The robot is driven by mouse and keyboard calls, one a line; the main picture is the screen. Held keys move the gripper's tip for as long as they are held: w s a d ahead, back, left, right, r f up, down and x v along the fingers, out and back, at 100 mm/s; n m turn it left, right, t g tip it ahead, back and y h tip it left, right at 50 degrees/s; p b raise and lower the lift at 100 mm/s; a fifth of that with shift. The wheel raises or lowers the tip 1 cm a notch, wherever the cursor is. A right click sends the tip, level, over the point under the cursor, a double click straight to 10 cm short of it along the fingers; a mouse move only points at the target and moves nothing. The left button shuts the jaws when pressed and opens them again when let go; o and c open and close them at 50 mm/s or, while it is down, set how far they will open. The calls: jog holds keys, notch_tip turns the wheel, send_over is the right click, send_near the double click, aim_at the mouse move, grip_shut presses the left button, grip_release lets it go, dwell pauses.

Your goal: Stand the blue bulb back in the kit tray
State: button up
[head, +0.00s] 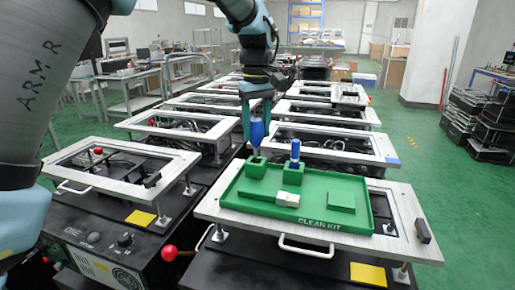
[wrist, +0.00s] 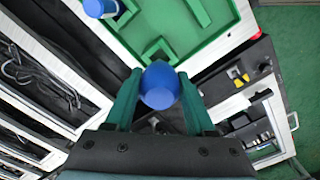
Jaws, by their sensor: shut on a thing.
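My gripper (head: 256,122) is shut on the blue bulb (head: 257,132), which hangs roughly upright between its teal fingers. In the wrist view the bulb (wrist: 160,86) shows as a round blue top between the fingertips. The green kit tray (head: 232,198), marked CLEAN KIT, lies on the near right fixture. The bulb is above the tray's far left corner area, near an empty-looking square green holder (head: 256,167). That holder shows partly beyond the bulb in the wrist view (wrist: 157,47). The gap between bulb and holder is hard to judge.
A second blue item (head: 295,150) stands in the neighbouring green holder. A whitish block (head: 288,199) and a low green block (head: 341,201) are in the tray. A fixture with a red-knobbed lever (head: 98,151) stands left. More framed fixtures line the back.

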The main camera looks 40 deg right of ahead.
aim_at(257, 147)
jog(key=shift+f+p, duration=0.5)
jog(key=shift+f, duration=2)
jog(key=shift+f, duration=0.1)
jog(key=o, duration=0.8)
jog(key=shift+o, duration=0.2)
notch_tip(257, 147, up, 12)
jog(key=shift+r+b, duration=0.1)
jog(key=shift+b, duration=0.8)
